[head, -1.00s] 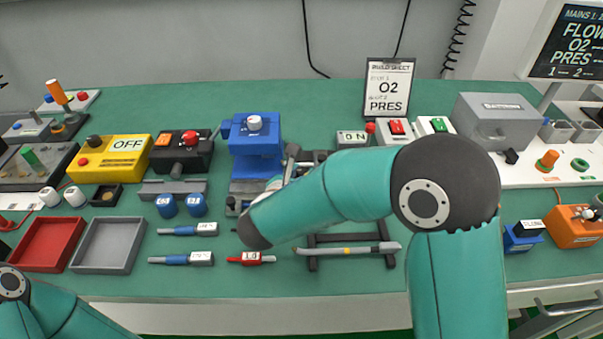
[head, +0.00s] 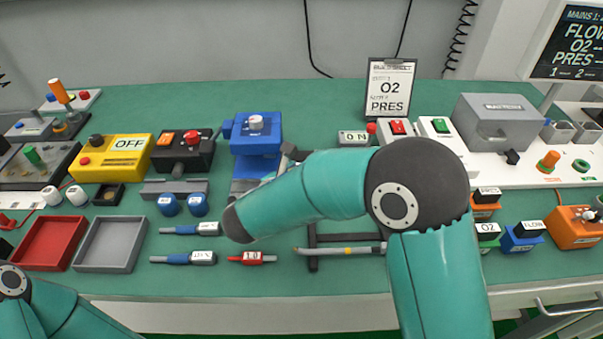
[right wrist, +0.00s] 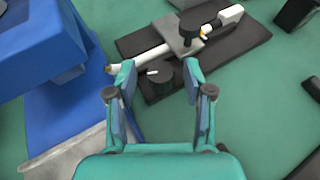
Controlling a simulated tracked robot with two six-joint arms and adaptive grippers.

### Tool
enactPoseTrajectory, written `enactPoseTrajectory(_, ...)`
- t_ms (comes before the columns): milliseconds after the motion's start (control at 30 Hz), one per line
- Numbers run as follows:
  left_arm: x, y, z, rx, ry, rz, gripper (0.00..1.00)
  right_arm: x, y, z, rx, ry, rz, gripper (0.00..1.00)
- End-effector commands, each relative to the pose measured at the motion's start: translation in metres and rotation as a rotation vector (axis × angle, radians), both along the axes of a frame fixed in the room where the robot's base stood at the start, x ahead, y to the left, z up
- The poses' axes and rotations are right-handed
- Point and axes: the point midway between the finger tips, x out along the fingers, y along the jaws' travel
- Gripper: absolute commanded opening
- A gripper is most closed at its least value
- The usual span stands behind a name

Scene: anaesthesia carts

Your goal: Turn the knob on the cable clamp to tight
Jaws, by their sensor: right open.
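In the right wrist view, a dark base plate (right wrist: 240,40) carries a white cable-like rod (right wrist: 145,58) under a grey bracket (right wrist: 178,37), which looks like the cable clamp. A black knob (right wrist: 190,22) stands on the bracket. A second black knob (right wrist: 162,84) with a short white mark stands at the plate's near edge. My right gripper (right wrist: 159,68) is open, its two fingers on either side of this marked knob as seen from above. I cannot tell whether they touch it. In the head view my right arm hides the clamp and the gripper. My left gripper is out of view.
A blue device (head: 256,150) stands close to the clamp, also large at the left of the right wrist view (right wrist: 40,45). Pens, a red-labelled piece (head: 252,258), and red (head: 50,243) and grey (head: 108,244) trays lie in front and left. Green mat shows between them.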

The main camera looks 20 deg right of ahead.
Motion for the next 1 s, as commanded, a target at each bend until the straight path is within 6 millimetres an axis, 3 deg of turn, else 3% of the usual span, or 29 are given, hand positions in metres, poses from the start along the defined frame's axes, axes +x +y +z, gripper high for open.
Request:
enactPoseTrajectory(267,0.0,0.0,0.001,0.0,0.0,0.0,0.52,-0.009,0.008,0.006,0.0,-0.002,0.001,0.52)
enactPoseTrajectory(700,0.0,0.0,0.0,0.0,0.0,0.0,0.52,-0.064,0.061,0.036,-0.001,-0.001,0.003,0.52)
enactPoseTrajectory(1000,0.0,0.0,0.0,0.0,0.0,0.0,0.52,-0.08,0.075,0.045,0.0,0.0,-0.001,0.52)
